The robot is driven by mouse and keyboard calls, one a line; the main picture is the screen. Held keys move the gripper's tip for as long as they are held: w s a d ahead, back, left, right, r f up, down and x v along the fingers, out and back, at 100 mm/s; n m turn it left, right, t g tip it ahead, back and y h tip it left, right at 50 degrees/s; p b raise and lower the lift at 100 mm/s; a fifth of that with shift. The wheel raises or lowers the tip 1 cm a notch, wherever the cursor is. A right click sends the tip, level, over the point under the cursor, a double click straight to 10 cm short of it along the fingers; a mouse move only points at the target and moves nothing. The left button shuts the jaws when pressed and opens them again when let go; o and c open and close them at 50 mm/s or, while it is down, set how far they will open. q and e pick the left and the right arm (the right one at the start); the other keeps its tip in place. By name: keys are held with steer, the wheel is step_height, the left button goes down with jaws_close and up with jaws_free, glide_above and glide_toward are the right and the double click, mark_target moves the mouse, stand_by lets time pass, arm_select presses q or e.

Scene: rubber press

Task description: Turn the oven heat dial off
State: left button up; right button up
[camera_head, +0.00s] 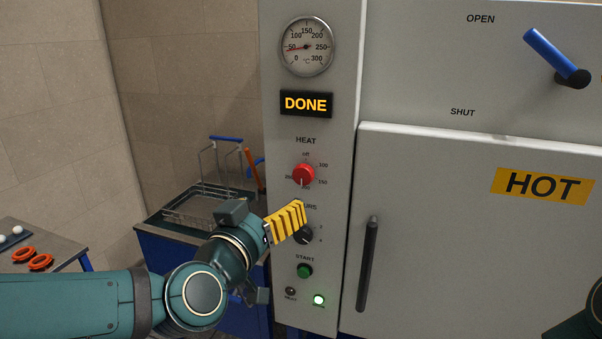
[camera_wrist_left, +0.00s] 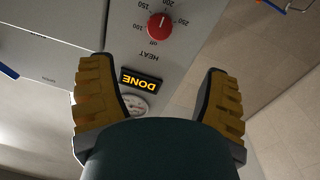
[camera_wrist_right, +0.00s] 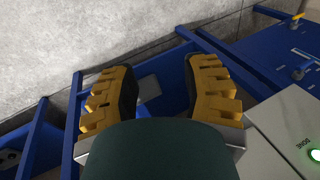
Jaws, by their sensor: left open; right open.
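The red heat dial (camera_head: 304,174) is on the oven's grey control panel, under the word HEAT. Its white mark points down, away from "off" at the top. The dial also shows in the left wrist view (camera_wrist_left: 161,26), upside down, with its mark towards 200. My left gripper (camera_head: 300,214) is open and empty, just below the dial in the head view and apart from it. In the left wrist view, the dial lies beyond the gap between its fingers (camera_wrist_left: 160,72). My right gripper (camera_wrist_right: 160,68) is open and empty, away from the dial.
Above the dial are a DONE display (camera_head: 306,104) and a round gauge (camera_head: 307,47). Below are a dark hours dial (camera_head: 303,236) and a green start button (camera_head: 305,271). The door handle (camera_head: 367,265) stands out right of the panel. A blue cart (camera_head: 185,245) stands left.

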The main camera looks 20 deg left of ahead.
arm_select(q)
steer(key=p, duration=0.7)
glide_toward(301, 176)
steer(key=shift+w, duration=0.85)
steer(key=w, duration=0.6)
steer(key=shift+w+d+b, duration=0.3)
steer(key=shift+w+d, duration=0.05)
steer(key=shift+d, duration=0.05)
steer(key=shift+w, duration=0.9)
steer(key=shift+r, duration=0.1)
steer(key=c, duration=1.2)
